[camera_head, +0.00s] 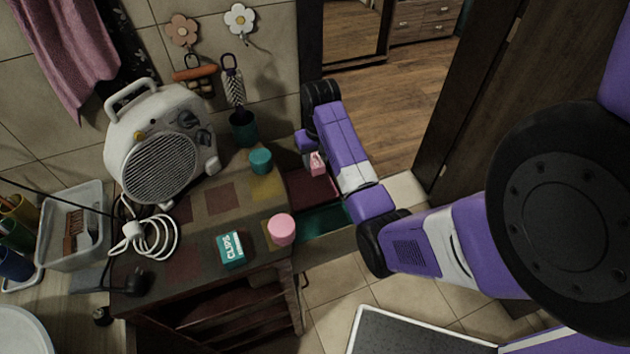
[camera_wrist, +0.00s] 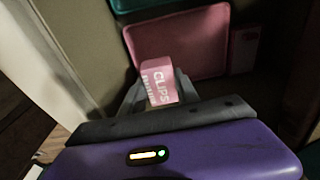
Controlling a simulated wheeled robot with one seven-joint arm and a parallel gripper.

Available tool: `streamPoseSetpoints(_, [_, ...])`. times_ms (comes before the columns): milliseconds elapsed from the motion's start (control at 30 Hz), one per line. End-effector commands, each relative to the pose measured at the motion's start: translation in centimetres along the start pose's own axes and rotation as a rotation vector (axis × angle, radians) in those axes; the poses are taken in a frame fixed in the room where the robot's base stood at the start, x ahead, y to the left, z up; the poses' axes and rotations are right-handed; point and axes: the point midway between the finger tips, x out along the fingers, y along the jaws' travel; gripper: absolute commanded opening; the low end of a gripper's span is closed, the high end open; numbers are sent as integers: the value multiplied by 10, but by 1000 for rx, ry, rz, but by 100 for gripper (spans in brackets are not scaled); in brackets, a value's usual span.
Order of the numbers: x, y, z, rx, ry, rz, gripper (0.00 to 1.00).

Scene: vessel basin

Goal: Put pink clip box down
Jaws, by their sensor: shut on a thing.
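The pink clip box (camera_head: 317,167) is small, with "CLIPS" lettering that shows in the wrist view (camera_wrist: 158,88). My gripper (camera_wrist: 154,96) is shut on it, with a finger on each side. In the head view my gripper (camera_head: 311,160) is beyond the cabinet's right edge, and the box is held above a dark red panel or tray (camera_head: 308,190). In the wrist view a pink rectangular surface (camera_wrist: 185,45) lies beyond the box. I cannot tell whether the box touches anything below.
The cabinet top (camera_head: 205,205) carries a fan heater (camera_head: 160,150), a teal clip box (camera_head: 231,250), a pink round container (camera_head: 281,229), a teal round container (camera_head: 260,161) and a white cable (camera_head: 150,238). A dark door (camera_head: 490,90) stands at right.

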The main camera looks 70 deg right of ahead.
Motion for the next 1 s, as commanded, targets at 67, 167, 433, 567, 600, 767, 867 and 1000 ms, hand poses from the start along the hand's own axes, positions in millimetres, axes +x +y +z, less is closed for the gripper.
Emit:
streamPoseSetpoints(67, [18, 0, 3, 1, -4, 0, 0])
streamPoseSetpoints(167, [35, 0, 5, 1, -3, 0, 0])
streamPoseSetpoints(433, [58, 0, 8, 0, -2, 0, 0])
streamPoseSetpoints(567, [77, 1, 10, 1, -2, 1, 0])
streamPoseSetpoints(600, [81, 1, 10, 1, -2, 1, 0])
streamPoseSetpoints(767, [87, 0, 10, 0, 1, 1, 0])
streamPoseSetpoints(867, [87, 0, 10, 0, 1, 1, 0])
streamPoseSetpoints(1000, [88, 0, 11, 0, 1, 0, 0])
